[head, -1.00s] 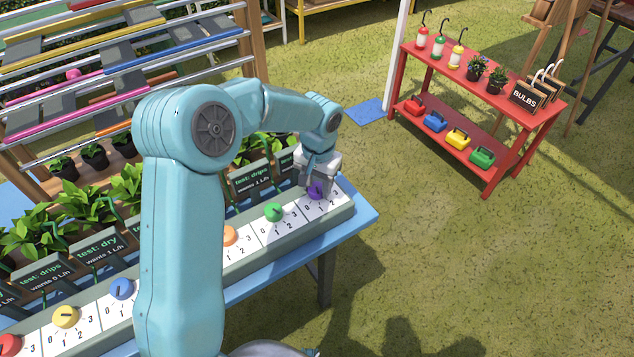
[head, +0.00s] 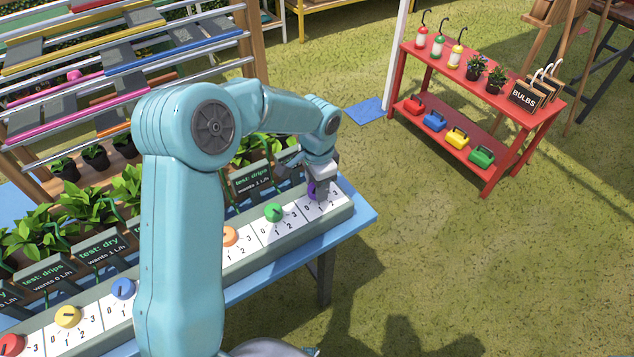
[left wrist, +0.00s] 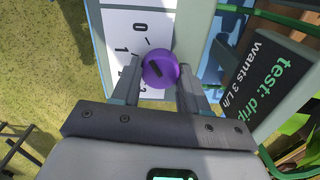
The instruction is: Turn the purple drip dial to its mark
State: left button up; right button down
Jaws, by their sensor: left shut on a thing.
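The purple dial (head: 312,189) is at the right end of the dial panel (head: 290,238) on the blue bench. It also shows in the left wrist view (left wrist: 160,70), with a dark pointer line on its face and the numbers 0 and 1 beside it; other marks are partly hidden. My left gripper (head: 318,185) is shut on the purple dial, with one finger on each side of it in the left wrist view (left wrist: 158,80). A sign (left wrist: 270,75) beside the dial reads "test: drip" and "wants 3 L/h". My right gripper is not in view.
Other dials sit along the panel: green (head: 273,212), orange (head: 229,237), blue (head: 123,289), yellow (head: 67,317) and red (head: 11,345). Potted plants and signs stand behind them. A red shelf table (head: 475,110) stands on open grass at the right.

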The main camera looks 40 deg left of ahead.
pick_arm(q)
jog(key=shift+r+m, duration=0.1)
jog(key=shift+m, duration=0.4)
jog(key=o, duration=1.1)
jog(key=shift+c, duration=0.2)
notch_tip(320, 180, up, 16)
jog(key=shift+d+r+p, duration=0.15)
jog(key=shift+r+p, duration=0.05)
jog(key=shift+p, duration=0.25)
jog(key=shift+s, duration=0.2)
